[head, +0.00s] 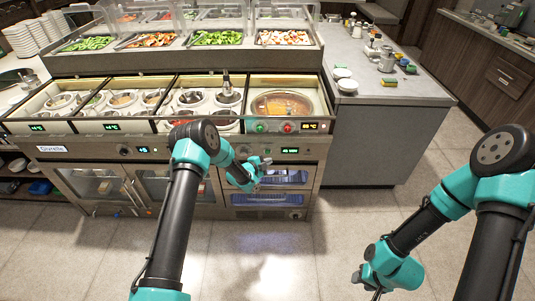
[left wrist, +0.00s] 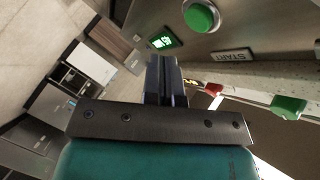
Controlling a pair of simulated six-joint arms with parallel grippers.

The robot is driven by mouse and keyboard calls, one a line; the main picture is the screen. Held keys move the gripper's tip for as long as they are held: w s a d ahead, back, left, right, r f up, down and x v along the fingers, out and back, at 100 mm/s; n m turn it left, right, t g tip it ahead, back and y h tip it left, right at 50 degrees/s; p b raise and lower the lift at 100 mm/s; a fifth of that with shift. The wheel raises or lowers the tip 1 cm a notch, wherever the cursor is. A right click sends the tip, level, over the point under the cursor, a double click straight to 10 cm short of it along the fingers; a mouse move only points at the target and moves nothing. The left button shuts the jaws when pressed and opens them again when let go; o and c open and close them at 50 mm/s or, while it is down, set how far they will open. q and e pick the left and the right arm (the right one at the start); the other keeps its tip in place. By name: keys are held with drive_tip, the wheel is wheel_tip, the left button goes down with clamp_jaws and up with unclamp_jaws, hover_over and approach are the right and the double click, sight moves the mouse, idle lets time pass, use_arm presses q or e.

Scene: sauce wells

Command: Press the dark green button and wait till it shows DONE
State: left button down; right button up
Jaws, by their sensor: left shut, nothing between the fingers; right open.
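In the left wrist view, a round green button (left wrist: 201,16) sits on the metal panel beside an upside-down START label (left wrist: 233,56). A small lit green display (left wrist: 162,40) is beside it; I cannot read its text. My left gripper (left wrist: 166,72) is shut and empty, its tips close to the panel, below the button in this view and apart from it. In the head view my left gripper (head: 264,162) is in front of the counter's lower panel, where I cannot make out that button clearly. My right gripper (head: 368,282) is open over the floor at the right.
A green knob (head: 260,127) and a red knob (head: 288,127) sit on the upper ledge by the soup well (head: 282,103). Sauce wells (head: 124,99) fill the counter to the left. A grey side counter (head: 385,130) stands right. The floor in front is clear.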

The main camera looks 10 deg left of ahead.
use_arm(q)
drive_tip(key=shift+w+a, duration=0.15)
drive_tip(key=shift+w, duration=0.4)
drive_tip(key=shift+w+a, duration=0.15)
drive_tip(key=shift+w, duration=0.4)
drive_tip(key=shift+w, duration=0.15)
idle(1.2)
drive_tip(key=shift+w, duration=0.25)
drive_tip(key=shift+w+a, duration=0.2)
drive_tip(key=shift+w, duration=0.25)
idle(0.8)
idle(0.4)
drive_tip(key=shift+s+d, duration=0.25)
drive_tip(key=shift+s, duration=0.6)
drive_tip(key=s, duration=0.2)
drive_tip(key=s+d, duration=0.1)
drive_tip(key=s, duration=0.2)
